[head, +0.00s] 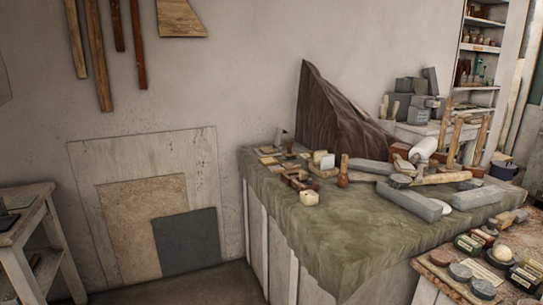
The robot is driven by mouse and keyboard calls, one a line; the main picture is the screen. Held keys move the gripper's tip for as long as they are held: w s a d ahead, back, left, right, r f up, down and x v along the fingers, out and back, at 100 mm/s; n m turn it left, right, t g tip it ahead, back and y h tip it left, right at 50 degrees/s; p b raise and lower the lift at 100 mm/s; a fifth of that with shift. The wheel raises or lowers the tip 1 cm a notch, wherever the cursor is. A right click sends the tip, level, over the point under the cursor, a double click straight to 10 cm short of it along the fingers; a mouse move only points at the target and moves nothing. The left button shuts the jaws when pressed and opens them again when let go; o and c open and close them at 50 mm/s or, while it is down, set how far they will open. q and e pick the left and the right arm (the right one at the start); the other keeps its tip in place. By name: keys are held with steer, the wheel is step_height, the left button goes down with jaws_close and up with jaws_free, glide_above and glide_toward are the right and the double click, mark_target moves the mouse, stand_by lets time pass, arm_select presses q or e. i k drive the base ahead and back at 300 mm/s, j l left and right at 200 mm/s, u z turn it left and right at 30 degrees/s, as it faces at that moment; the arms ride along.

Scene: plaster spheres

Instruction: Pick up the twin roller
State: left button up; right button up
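I cannot pick out the twin roller for certain, as the tools are small and crowded. A pale wooden cylinder (444,178) lies among grey blocks on the right part of the cloth-covered table (345,232). A white roll (423,149) sits behind it, close to an upright wooden frame (465,136). A reddish-brown handled tool (343,171) stands upright near the middle of the table. Neither of my grippers is in view.
Long grey blocks (409,201) and small wooden pieces crowd the table top; its front left cloth is bare. A second table (440,280) with round tins is at lower right. A side table (22,225) stands at left. Floor shows between them.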

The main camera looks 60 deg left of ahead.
mark_target(290, 155)
steer(key=i+j+u, duration=0.15)
steer(key=j+u, duration=0.15)
steer(key=i+j+u, duration=0.15)
steer(key=j+u, duration=0.15)
steer(key=i+j+u, duration=0.4)
steer(key=i+j, duration=0.4)
steer(key=j, duration=0.25)
steer(key=i+j+u, duration=0.1)
steer(key=i+j, duration=0.45)
steer(key=j, duration=0.1)
